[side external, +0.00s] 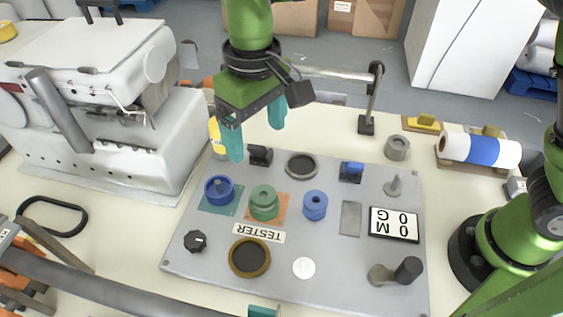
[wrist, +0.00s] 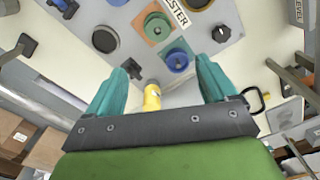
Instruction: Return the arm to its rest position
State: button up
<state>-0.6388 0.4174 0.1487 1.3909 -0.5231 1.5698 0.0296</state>
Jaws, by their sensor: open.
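My gripper (side external: 256,128) hangs over the back left edge of the grey tester board (side external: 280,272) in the side external view. Its two teal fingers are apart with nothing between them. In the wrist view my gripper (wrist: 168,85) also shows spread fingers, with a yellow bottle (wrist: 152,97) visible beyond the gap. The board carries a blue spool (side external: 219,190) on a teal square, a green spool (side external: 264,202) on an orange square, and another blue spool (side external: 315,205).
A white sewing machine (side external: 125,150) stands left of the board. A metal post with a horizontal bar (side external: 370,100) rises behind it. A roll with a blue band (side external: 482,150) lies at the right. A crank handle (side external: 407,268) sticks up at the board's front right.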

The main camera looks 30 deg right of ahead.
jog(key=s+d+r+m+t+y, duration=0.1)
jog(key=s+d+m+t, duration=0.2)
jog(key=d, duration=1.1)
jog(key=s+d+r+m+t, duration=0.2)
jog(key=s+d+m+t, duration=0.2)
jog(key=d, duration=1)
jog(key=s, duration=0.3)
jog(key=shift+s+y, duration=0.15)
jog(key=shift+y, duration=0.25)
